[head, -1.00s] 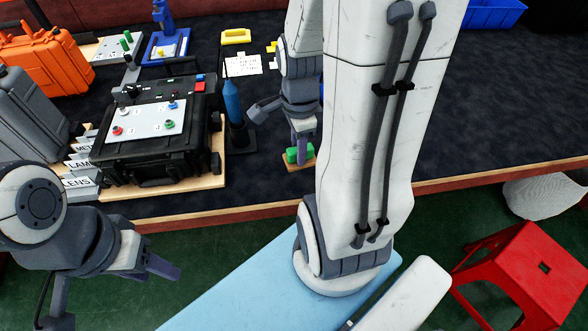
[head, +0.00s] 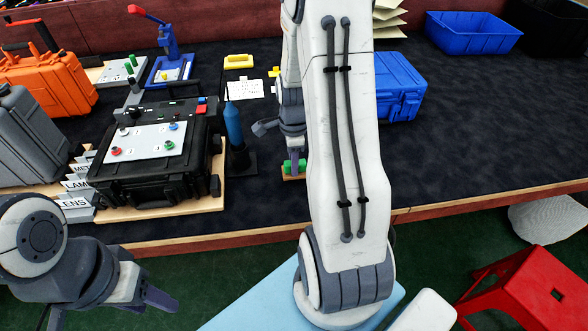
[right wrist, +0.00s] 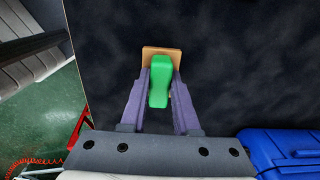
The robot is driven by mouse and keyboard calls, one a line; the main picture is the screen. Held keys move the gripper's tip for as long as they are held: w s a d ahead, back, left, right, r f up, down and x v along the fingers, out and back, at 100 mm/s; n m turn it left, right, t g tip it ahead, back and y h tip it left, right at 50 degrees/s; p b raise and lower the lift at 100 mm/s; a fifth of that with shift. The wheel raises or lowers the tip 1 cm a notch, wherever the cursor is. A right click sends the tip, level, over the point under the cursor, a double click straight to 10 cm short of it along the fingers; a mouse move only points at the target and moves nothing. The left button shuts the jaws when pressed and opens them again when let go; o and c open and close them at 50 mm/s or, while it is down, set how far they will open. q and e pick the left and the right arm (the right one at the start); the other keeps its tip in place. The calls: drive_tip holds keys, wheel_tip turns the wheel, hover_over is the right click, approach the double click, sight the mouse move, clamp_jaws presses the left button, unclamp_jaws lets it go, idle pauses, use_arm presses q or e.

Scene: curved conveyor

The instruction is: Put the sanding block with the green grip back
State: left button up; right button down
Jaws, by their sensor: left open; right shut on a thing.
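The sanding block has a bright green grip (head: 295,167) on a tan base; it lies near the front edge of the dark bench in the head view. In the right wrist view the green grip (right wrist: 159,82) sits between the fingers, with the tan base (right wrist: 160,52) showing past the fingertips. My right gripper (right wrist: 160,95) is shut on the green grip. Whether the base touches the bench cannot be told. My left gripper (head: 110,308) is open and empty, low at the left, in front of the bench.
A black case (head: 150,185) with a control panel stands left of the block, beside a blue bottle (head: 233,127). A blue box (head: 400,88) stands behind my right arm, with a blue bin (head: 472,32) farther back. The bench's right part is clear. A red stool (head: 540,285) stands in front.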

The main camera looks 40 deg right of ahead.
drive_tip(key=shift+f, duration=1.25)
drive_tip(key=shift+f, duration=0.1)
drive_tip(key=shift+f, duration=0.15)
drive_tip(key=c, duration=0.7)
unclamp_jaws()
drive_tip(key=shift+o, duration=0.2)
